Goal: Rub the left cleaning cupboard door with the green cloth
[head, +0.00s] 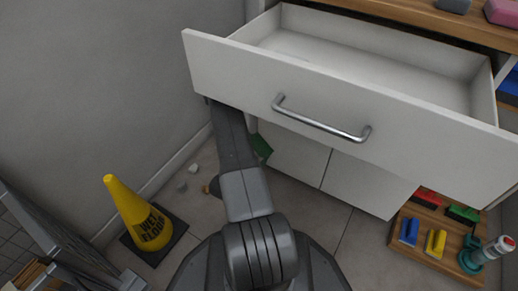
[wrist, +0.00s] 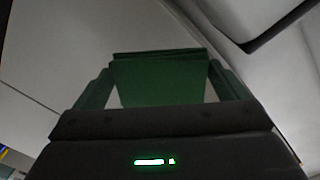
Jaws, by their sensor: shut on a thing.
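The green cloth (wrist: 158,80) is held between the fingers of my gripper (wrist: 160,68) in the wrist view. A small part of the cloth (head: 262,147) shows under the open drawer in the head view, in front of the left part of the cupboard. The left cupboard door (head: 292,156) is white and shut, with its upper part hidden by the drawer. My gripper itself is hidden by the drawer and my arm in the head view. Whether the cloth touches the door cannot be told.
An empty white drawer (head: 280,85) with a metal handle (head: 320,125) stands open above my arm. A yellow wet-floor cone (head: 138,215) stands at left. The right door (head: 365,185) is shut. A wooden board (head: 420,250) with brushes and a bottle (head: 487,252) lies at right.

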